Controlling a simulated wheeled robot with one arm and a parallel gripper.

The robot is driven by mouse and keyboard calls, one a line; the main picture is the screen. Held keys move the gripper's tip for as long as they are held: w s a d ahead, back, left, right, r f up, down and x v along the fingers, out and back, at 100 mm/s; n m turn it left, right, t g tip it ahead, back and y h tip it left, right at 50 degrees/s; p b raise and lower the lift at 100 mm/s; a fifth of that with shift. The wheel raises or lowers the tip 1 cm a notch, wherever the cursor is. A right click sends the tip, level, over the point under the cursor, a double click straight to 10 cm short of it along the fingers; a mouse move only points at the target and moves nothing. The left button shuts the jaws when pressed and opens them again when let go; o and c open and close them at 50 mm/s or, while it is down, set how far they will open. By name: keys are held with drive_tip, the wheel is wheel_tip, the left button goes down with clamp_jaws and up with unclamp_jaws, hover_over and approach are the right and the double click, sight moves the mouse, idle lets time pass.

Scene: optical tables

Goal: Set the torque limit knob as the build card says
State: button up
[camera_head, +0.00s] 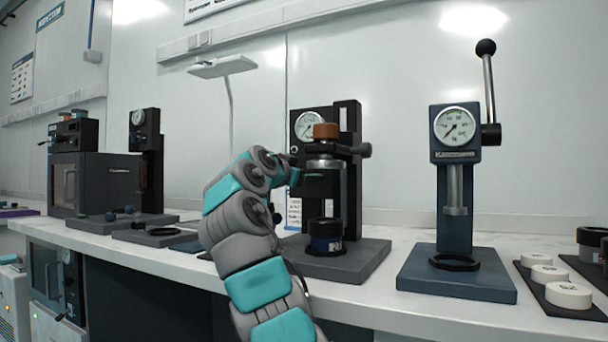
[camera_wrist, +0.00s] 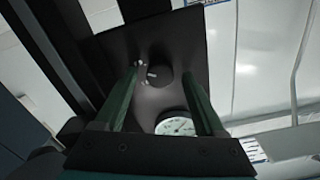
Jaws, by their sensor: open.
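In the wrist view a round dark knob (camera_wrist: 161,76) sits on a black panel, with a short white mark on its left part. A few small pale dots lie along its left side. My gripper (camera_wrist: 160,80) is open, its two green fingers left and right of the knob in the picture. I cannot tell whether they touch it. In the head view my gripper is mostly hidden by my arm at the middle dark press (camera_head: 347,120), and I cannot make out the knob there. A white card (camera_head: 294,213) with blue print stands behind, too small to read.
A dial gauge (camera_wrist: 177,124) is beside the knob; it also shows in the head view (camera_head: 309,125). A blue lever press (camera_head: 456,220) stands right, with white discs (camera_head: 549,274) beyond it. A dark cup (camera_head: 325,236) sits on the middle press's base. More machines (camera_head: 100,182) stand left.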

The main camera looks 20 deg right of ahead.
drive_tip(key=b+v, duration=0.1)
drive_tip(key=v, duration=0.6)
drive_tip(key=shift+s+a, duration=0.25)
drive_tip(key=shift+a, duration=0.05)
drive_tip(key=shift+a, duration=0.1)
